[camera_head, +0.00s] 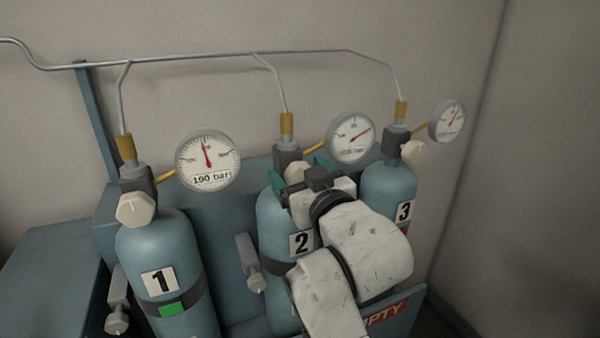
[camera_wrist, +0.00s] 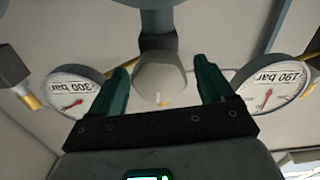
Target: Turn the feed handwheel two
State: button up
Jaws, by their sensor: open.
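Feed handwheel two (camera_wrist: 160,78) is a pale faceted knob on a grey valve, shown in the wrist view. It sits between the two green fingers of my gripper (camera_wrist: 164,74), which are open with a gap visible on each side.
Cylinder 1 (camera_head: 160,250) stands left with its pale handwheel (camera_head: 136,208) and a gauge (camera_head: 208,161) marked 190 bar. Cylinder 3 (camera_head: 388,180) stands right with its handwheel (camera_head: 413,151) and gauge (camera_head: 447,121). A thin pipe (camera_head: 200,56) runs above. A wall closes the right side.

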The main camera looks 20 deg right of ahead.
jog(key=c, duration=1)
jog(key=shift+o, duration=0.2)
jog(key=shift+r+n+p, duration=0.1)
jog(key=shift+n+p, duration=0.25)
jog(key=shift+n, duration=0.05)
jog(key=shift+a+n, duration=0.1)
jog(key=shift+n, duration=0.6)
jog(key=o, duration=1)
jog(key=shift+c, duration=0.2)
jog(key=shift+s, duration=0.15)
jog(key=s+b, duration=0.1)
jog(key=s, duration=0.9)
jog(key=shift+s, duration=0.3)
